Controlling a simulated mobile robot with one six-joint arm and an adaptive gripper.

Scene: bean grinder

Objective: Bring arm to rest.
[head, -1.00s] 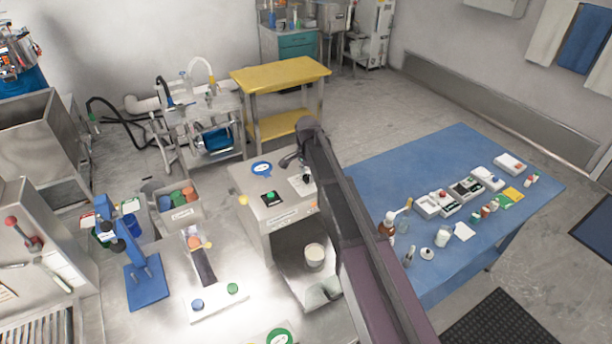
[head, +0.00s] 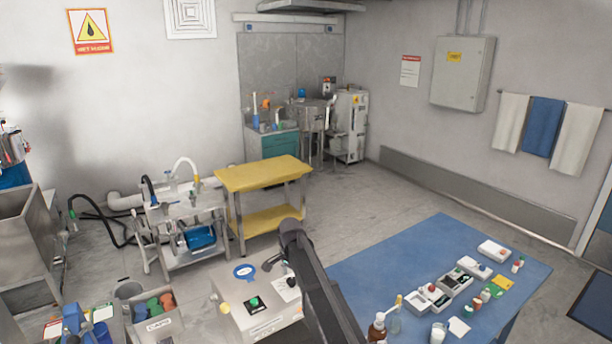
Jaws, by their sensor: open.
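My arm (head: 318,290) rises from the bottom edge in the head view, right of the bean grinder area. Its upper end is a dark rounded joint. My gripper (head: 271,263) shows only as a small dark shape at the left of this joint, above the back of the steel machine (head: 236,305). The rest of it is hidden behind my arm. The jaws are open, and I see nothing held in them.
A blue table (head: 400,255) with white trays (head: 455,281), bottles and small items stands at the right. A yellow cart (head: 263,175) stands behind. A bin (head: 153,327) with coloured items is at the lower left. Open floor (head: 345,205) lies beyond my arm.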

